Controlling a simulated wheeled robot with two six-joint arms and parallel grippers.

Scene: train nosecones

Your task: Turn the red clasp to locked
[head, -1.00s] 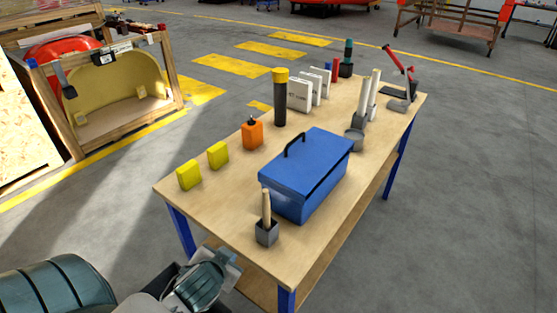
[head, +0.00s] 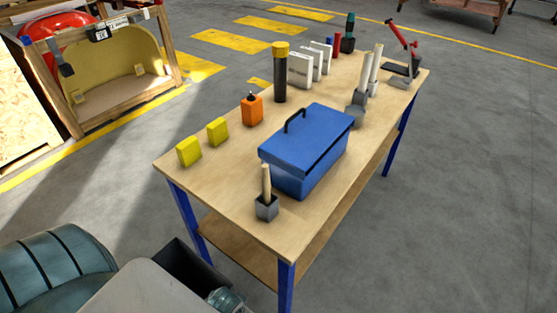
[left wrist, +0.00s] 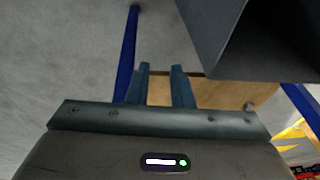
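In the head view the wooden crate (head: 165,52) at the upper left holds a red nosecone (head: 58,27) and has several small fittings along its top beam. A small red part (head: 158,3) shows at the beam's right end, by the picture's top edge. It is too small to tell whether it is the red clasp or how it is turned. My left gripper (left wrist: 161,68) shows in the left wrist view with its two fingers apart and nothing between them. It is well away from the crate. My right gripper is not in view.
A workbench (head: 225,180) stands in the middle with a blue toolbox (head: 300,150), yellow blocks (head: 188,151), an orange bottle (head: 252,110) and a grey holder (head: 266,208). A blue leg (left wrist: 127,55) is close by in the left wrist view. Floor between crate and bench is clear.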

